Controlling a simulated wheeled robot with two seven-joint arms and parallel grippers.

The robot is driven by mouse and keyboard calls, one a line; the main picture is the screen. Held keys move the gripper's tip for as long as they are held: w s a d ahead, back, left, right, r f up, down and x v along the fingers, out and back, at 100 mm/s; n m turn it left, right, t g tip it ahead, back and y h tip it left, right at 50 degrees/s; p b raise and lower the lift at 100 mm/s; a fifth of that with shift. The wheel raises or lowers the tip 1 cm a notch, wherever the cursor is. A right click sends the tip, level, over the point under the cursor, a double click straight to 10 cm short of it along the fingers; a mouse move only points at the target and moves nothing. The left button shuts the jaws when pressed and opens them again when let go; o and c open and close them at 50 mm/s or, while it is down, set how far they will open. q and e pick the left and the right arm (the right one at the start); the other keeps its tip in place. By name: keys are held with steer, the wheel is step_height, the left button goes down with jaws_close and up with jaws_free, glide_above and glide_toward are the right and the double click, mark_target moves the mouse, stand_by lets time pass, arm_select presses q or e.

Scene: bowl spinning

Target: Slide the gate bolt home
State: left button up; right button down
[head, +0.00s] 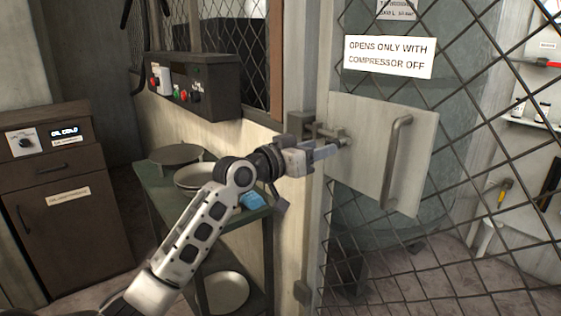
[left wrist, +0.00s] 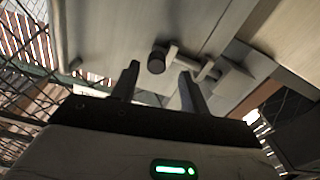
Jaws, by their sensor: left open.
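The gate (head: 470,150) is wire mesh with a pale metal plate (head: 368,165) that carries an upright pull handle (head: 397,160). A grey bolt bracket (head: 316,128) sits on the post side at the plate's left edge; it also shows in the left wrist view (left wrist: 240,72). The bolt's dark round knob (left wrist: 157,60) stands out between and just beyond my left fingertips in the left wrist view. My left gripper (head: 330,151) is open in front of the bolt, and the fingers partly hide it in the head view. Contact with the knob cannot be told.
A sign (head: 390,56) hangs above the plate. A control box (head: 192,85) with buttons is mounted left of the post. A green table (head: 160,195) with pans stands behind my left arm. A brown cabinet (head: 70,190) stands at the far left.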

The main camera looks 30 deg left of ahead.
arm_select(q)
steer(key=b+v, duration=0.2)
steer(key=v, duration=1)
